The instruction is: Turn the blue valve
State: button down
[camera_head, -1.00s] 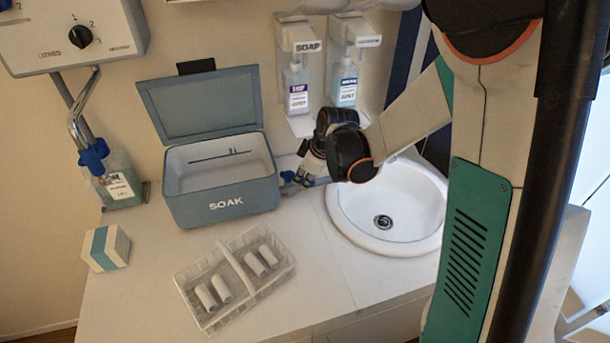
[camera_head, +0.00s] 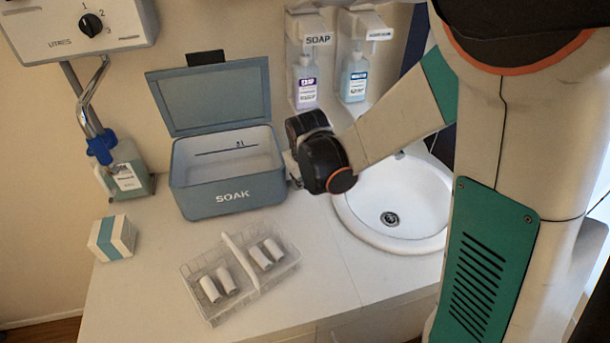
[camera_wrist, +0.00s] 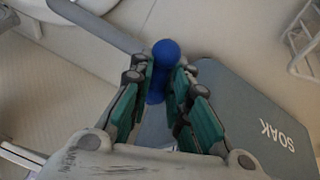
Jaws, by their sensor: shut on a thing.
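The blue valve (camera_wrist: 165,58) shows in the wrist view as a round blue knob with a shorter blue part below it. It lies between the fingertips of my gripper (camera_wrist: 160,82), which are closed on it. A grey bar runs from it toward the upper left. In the head view my dark wrist (camera_head: 322,158) stands between the SOAK box and the sink and hides both the valve and my fingers.
The open grey SOAK box (camera_head: 238,194) is just left of my wrist; the white sink (camera_head: 425,185) is right. A wire basket (camera_head: 208,312) with several white rolls is in front. Soap dispensers (camera_head: 305,82) hang behind. A blue-and-white carton (camera_head: 113,238) stands left.

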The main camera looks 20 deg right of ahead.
dwell(0.4)
jog(key=c, duration=1.5)
grip_release()
